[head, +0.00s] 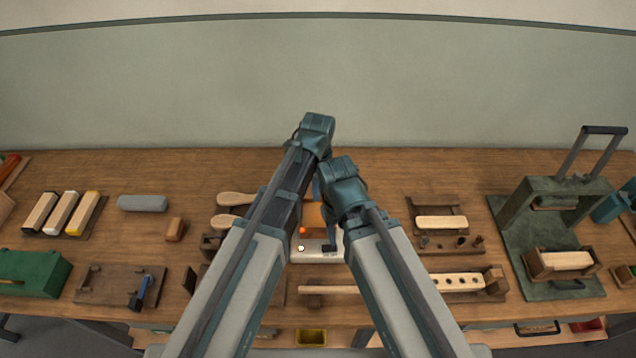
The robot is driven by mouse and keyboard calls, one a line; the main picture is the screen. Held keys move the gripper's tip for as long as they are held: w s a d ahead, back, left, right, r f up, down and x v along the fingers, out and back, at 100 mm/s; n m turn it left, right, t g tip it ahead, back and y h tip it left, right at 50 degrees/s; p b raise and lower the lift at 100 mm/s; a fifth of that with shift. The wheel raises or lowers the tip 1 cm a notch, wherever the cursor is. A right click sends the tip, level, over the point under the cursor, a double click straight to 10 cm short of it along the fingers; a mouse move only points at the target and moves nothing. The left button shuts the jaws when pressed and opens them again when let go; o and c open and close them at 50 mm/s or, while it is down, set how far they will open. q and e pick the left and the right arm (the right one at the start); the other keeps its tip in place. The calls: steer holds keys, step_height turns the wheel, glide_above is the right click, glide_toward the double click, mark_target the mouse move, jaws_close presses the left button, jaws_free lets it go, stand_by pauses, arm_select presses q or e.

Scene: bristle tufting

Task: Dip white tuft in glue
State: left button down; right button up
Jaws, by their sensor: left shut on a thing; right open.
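My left gripper (316,186), the higher one, points down above the middle of the bench. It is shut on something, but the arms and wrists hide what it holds. My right gripper (334,218) is open, just to its right and lower, close to the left wrist. I cannot make out a white tuft at either fingertip. An orange-brown thing (314,214) shows between the arms, mostly covered; I cannot tell whether it holds glue. A bar with a white top (61,213) lies at the left between a black-topped and a yellow-topped bar.
A white device (317,255) with a small dark display lies below the grippers. A drilled wooden block (458,282) and a pale block in a tray (441,222) lie to the right. A green press (551,205) stands far right. A grey rounded block (142,203) lies left.

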arm_select(q)
steer(key=shift+f, duration=0.1)
step_height(320, 180, down, 8)
steer(key=b, duration=0.8)
stand_by(1.3)
step_height(320, 180, up, 8)
steer(key=p, duration=0.7)
steer(key=shift+f, duration=0.2)
